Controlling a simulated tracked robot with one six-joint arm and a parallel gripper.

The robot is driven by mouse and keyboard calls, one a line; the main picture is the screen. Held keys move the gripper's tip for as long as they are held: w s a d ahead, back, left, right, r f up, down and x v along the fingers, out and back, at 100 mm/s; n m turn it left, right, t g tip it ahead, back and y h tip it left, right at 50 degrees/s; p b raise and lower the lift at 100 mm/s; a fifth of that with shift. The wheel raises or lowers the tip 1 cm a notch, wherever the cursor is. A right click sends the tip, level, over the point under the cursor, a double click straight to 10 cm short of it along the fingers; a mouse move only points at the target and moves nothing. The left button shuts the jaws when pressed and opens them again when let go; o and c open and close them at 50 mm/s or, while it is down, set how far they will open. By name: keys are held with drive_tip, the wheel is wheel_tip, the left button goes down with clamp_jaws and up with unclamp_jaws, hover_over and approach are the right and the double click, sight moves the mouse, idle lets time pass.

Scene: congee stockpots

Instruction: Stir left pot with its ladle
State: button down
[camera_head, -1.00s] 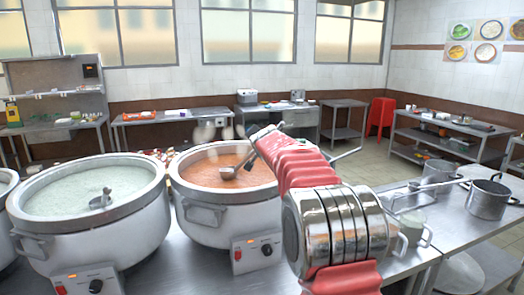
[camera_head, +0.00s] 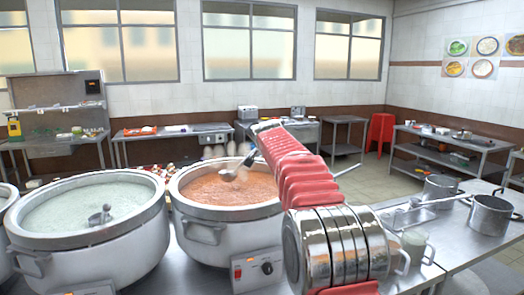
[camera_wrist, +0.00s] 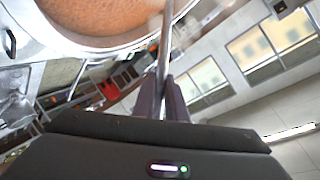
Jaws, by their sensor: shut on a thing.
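The large white pot of orange congee (camera_head: 205,232) stands in the middle of the head view, and its rim also shows at the top of the wrist view (camera_wrist: 75,38). A steel ladle (camera_head: 229,175) has its bowl at the orange surface, towards the far side. My gripper (camera_head: 254,152) is above the far part of this pot, mostly hidden by my arm. In the wrist view my gripper (camera_wrist: 163,85) is shut on the ladle's handle (camera_wrist: 166,45). To the left stands a white pot of pale congee (camera_head: 95,258) with another ladle (camera_head: 100,217) resting in it.
Another pot (camera_head: 6,200) is cut off at the left edge. Back tables and a red stool (camera_head: 380,132) stand farther off.

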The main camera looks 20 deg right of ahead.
drive_tip(key=shift+a+r, duration=0.1)
drive_tip(key=shift+r, duration=2.8)
drive_tip(key=shift+t, duration=0.3)
drive_tip(key=shift+m+t, duration=0.5)
drive_tip(key=shift+m, duration=0.2)
